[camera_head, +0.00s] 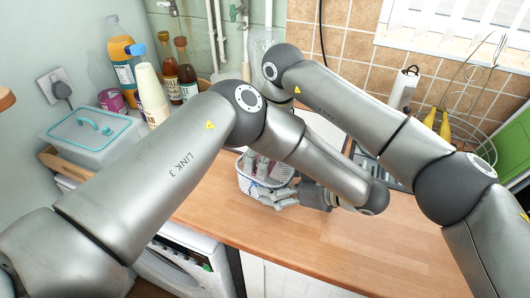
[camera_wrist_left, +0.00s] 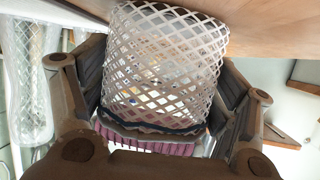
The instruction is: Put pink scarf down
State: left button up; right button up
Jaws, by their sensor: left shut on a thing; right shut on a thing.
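A white mesh basket (camera_head: 252,184) stands on the wooden counter in the head view. In the left wrist view, the picture is inverted. The basket (camera_wrist_left: 165,65) fills the space between my left fingers, and the ribbed pink-purple cloth (camera_wrist_left: 152,145) shows at its dark-banded rim. My left gripper (camera_head: 284,196) is at the basket's right, near side, with its fingers shut on the basket's sides. My right arm bends down behind my left arm, which hides the right gripper.
The wooden counter (camera_head: 325,245) is bare in front of the basket. Bottles (camera_head: 122,55) and a lidded box (camera_head: 92,135) stand at left. A paper roll (camera_head: 402,88) and bananas (camera_head: 437,120) are at back right. Pipes (camera_head: 245,40) run up the wall.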

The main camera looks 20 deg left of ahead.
jog(key=shift+f, duration=0.1)
jog(key=o, duration=0.8)
jog(key=shift+d+r, duration=0.2)
jog(key=shift+r, duration=1.1)
jog(key=shift+d+r, duration=0.15)
jog(key=shift+r, duration=1.15)
jog(key=shift+d+r, duration=0.2)
jog(key=shift+r, duration=1.1)
